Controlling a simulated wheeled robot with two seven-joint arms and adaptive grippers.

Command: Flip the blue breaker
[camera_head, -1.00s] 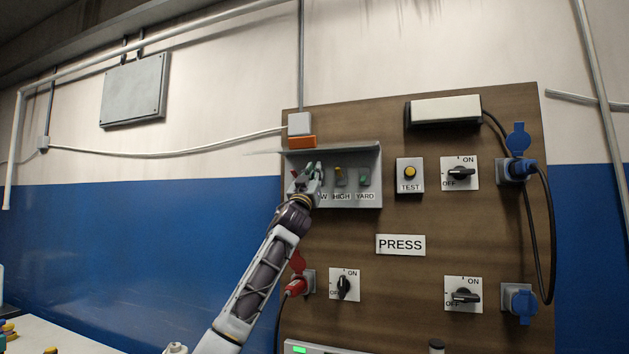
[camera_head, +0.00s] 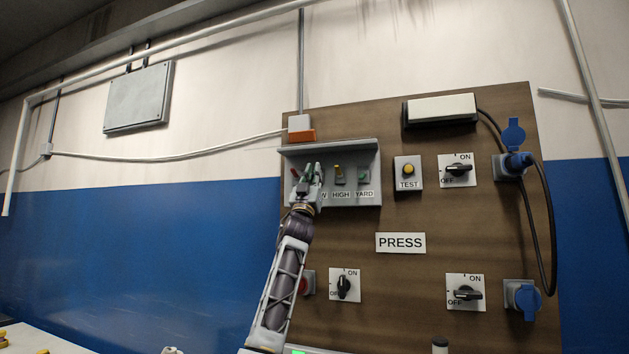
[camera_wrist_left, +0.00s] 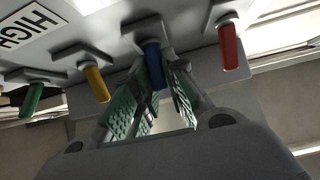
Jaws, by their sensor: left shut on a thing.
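The blue breaker (camera_wrist_left: 153,64) is a small lever on a grey plate, clear in the left wrist view. In the head view it is hidden behind my left gripper (camera_head: 312,172). In the left wrist view the green ridged pads of the left gripper (camera_wrist_left: 162,82) stand on both sides of the blue lever, shut on it. A red lever (camera_wrist_left: 228,46) is on one side of it, and a yellow lever (camera_wrist_left: 97,84) and a green lever (camera_wrist_left: 34,100) are on the other. My right gripper is not in view.
The breaker box (camera_head: 370,150) has an overhanging top edge. A brown panel (camera_head: 460,225) around it carries a TEST button (camera_head: 408,171), rotary switches (camera_head: 457,169), a PRESS sign (camera_head: 400,242) and blue sockets (camera_head: 522,297). The blue wall (camera_head: 130,270) to the left is clear.

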